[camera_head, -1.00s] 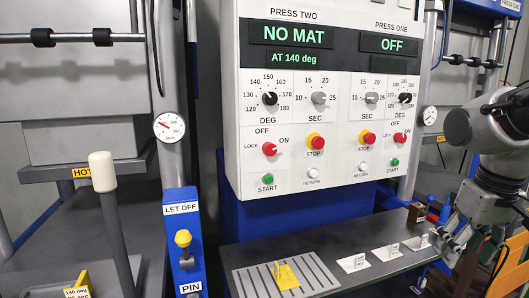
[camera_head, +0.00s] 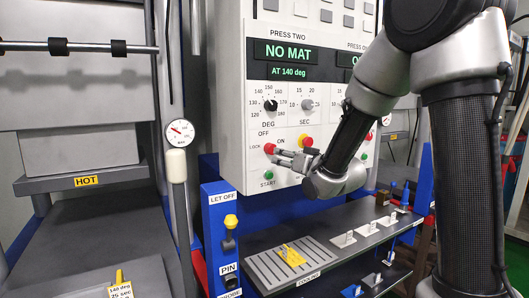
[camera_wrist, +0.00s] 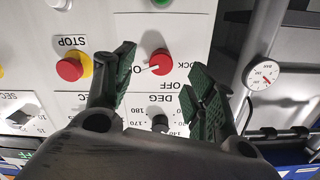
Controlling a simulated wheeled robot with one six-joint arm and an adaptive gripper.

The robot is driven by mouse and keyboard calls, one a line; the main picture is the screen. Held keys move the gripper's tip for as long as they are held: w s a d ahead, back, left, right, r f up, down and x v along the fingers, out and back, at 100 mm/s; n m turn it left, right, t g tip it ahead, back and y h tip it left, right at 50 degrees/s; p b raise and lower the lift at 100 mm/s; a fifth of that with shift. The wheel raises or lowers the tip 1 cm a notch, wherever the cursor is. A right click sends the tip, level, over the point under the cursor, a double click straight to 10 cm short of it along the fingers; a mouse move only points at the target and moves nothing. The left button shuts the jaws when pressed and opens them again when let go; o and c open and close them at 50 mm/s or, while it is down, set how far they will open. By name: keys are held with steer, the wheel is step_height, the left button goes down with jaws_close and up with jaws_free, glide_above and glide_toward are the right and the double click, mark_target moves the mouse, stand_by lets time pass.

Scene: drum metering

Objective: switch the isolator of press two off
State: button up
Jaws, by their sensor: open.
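The isolator of press two is a red round knob (camera_head: 270,148) at the lower left of the white control panel, with OFF, ON and LOCK marked around it. In the wrist view, which is upside down, the knob (camera_wrist: 160,62) shows between my fingers, and its white pointer is turned to the left, away from LOCK and toward the ON side. My gripper (camera_head: 287,157) is open, its fingers reaching toward the knob from the right. In the wrist view the fingers stand on either side of it, without clear contact. The press two display (camera_head: 290,51) reads NO MAT.
A red STOP button (camera_head: 305,141) on a yellow collar is close to my gripper, and a green START button (camera_head: 268,175) lies below the knob. The dials are above. A blue LET OFF post (camera_head: 222,235) and a grey bench (camera_head: 330,222) stand below the panel.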

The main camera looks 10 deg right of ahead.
mark_target(271, 149)
steer(key=r+x, duration=0.1)
steer(key=x, duration=0.6)
steer(key=shift+w+a+r+t, duration=0.15)
steer(key=shift+w+r+t, duration=0.2)
steer(key=shift+w, duration=0.1)
steer(key=c, duration=1)
